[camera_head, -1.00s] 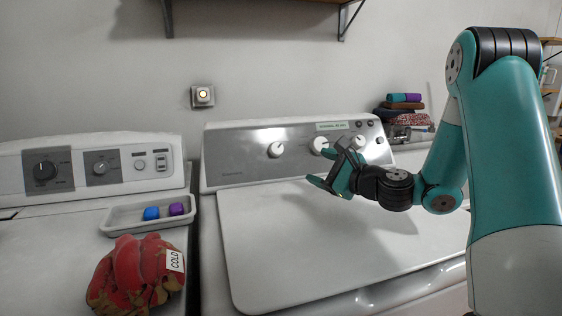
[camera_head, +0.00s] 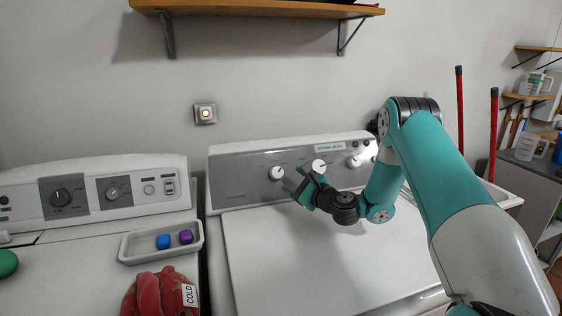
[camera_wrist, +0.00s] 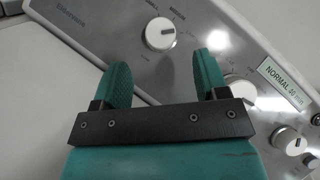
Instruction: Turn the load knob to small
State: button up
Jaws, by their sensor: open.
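The grey panel (camera_head: 240,185) of the right-hand machine carries a row of white knobs. Its leftmost knob (camera_head: 276,173) shows in the wrist view (camera_wrist: 160,33) as a white knob with a dark pointer mark to its right. My gripper (camera_head: 296,181) is open and empty, just right of this knob in the head view. In the wrist view its fingers (camera_wrist: 162,68) straddle the knob's line of sight, apart from it. A second knob (camera_head: 319,165) is partly hidden by the right finger in the wrist view.
A third knob (camera_head: 354,161) and a "NORMAL" display (camera_head: 330,147) are farther right. The left machine (camera_head: 100,177) bears a tray (camera_head: 130,256) with blue and purple blocks and a red cloth bundle (camera_head: 160,292) labelled COLD. The right lid (camera_head: 270,265) is clear. A shelf (camera_head: 260,8) hangs above.

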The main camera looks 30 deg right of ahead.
aim_at(278, 173)
jog(key=p+x, duration=0.1)
jog(key=x, duration=0.5)
jog(key=shift+w, duration=0.1)
jog(key=shift+c, duration=0.5)
jog(key=c, duration=0.8)
